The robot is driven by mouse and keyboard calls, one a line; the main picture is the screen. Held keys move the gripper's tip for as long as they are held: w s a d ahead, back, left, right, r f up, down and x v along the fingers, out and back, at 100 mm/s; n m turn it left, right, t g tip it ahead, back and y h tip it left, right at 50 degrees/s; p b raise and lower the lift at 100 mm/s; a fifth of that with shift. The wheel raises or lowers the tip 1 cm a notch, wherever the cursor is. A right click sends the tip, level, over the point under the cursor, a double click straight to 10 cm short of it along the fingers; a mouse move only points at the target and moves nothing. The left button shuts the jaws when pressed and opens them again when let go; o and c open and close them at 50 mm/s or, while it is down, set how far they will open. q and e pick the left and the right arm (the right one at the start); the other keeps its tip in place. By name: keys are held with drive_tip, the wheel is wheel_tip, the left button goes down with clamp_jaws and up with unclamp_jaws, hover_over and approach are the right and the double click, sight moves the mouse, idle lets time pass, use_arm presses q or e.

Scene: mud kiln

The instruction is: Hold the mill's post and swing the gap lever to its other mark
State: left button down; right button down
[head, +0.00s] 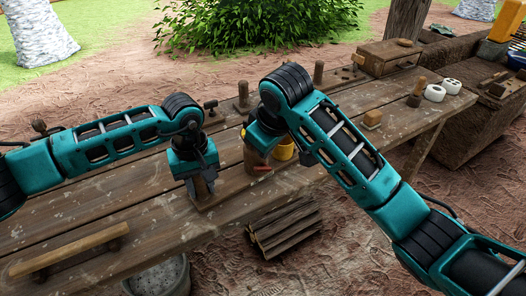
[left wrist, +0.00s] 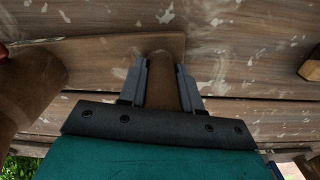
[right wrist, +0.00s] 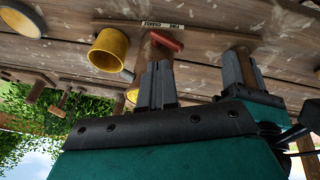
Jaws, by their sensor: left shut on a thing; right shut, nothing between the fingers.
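The mill is a brown wooden cylinder (head: 254,160) on a board at the table's front edge, with a red gap lever (head: 262,168) low on it. My left gripper (head: 201,190) is shut on the mill's upright wooden post (left wrist: 160,80); the cylinder (left wrist: 28,90) stands to the left in the left wrist view. My right gripper (right wrist: 156,68) is shut and empty, its fingertips close to the red lever (right wrist: 167,40); I cannot tell whether they touch. A small pale label (right wrist: 161,26) lies beside the lever. Which mark the lever points at is unclear.
A yellow cup (right wrist: 108,50) stands close to the mill. White rings (head: 440,91), a wooden block (head: 373,118) and a wooden chest (head: 388,58) are farther right. A wooden bar (head: 70,249) lies at left. Firewood (head: 285,227) lies below the table's front edge.

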drive_tip(key=s+a+v, duration=0.1)
drive_tip(key=v, duration=1)
drive_tip(key=shift+a, duration=0.4)
drive_tip(key=shift+r, duration=0.25)
drive_tip(key=shift+r, duration=1.9)
use_arm(q)
drive_tip(key=c, duration=0.7)
unclamp_jaws()
